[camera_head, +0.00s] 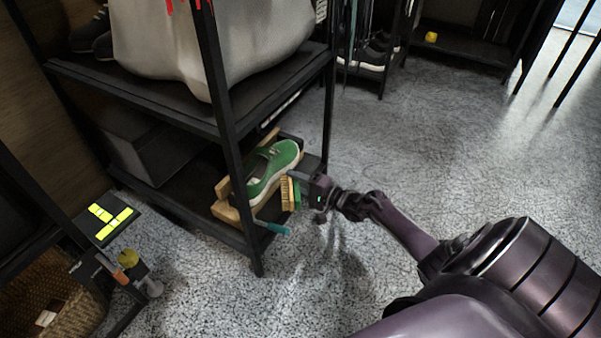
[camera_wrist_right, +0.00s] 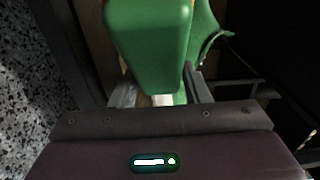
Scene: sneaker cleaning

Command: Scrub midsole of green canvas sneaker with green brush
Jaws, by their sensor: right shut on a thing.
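The green canvas sneaker (camera_head: 273,164) sits on a wooden stand (camera_head: 222,200) on the low shelf of the black rack, its white midsole (camera_head: 257,196) facing outward. My right gripper (camera_head: 303,183) is shut on the green brush (camera_head: 297,194). The brush's tan bristles (camera_head: 286,191) face the sneaker's side, very close to the midsole; I cannot tell whether they touch. In the right wrist view the brush's green back (camera_wrist_right: 146,45) fills the space between the fingers, with green sneaker canvas (camera_wrist_right: 205,40) behind it. My left gripper is not in view.
A black rack post (camera_head: 226,130) stands left of the sneaker, and another post (camera_head: 328,110) stands behind it to the right. A teal-handled tool (camera_head: 273,228) sticks out from the shelf's front edge. A woven basket (camera_head: 60,300) is at lower left. The floor at right is open.

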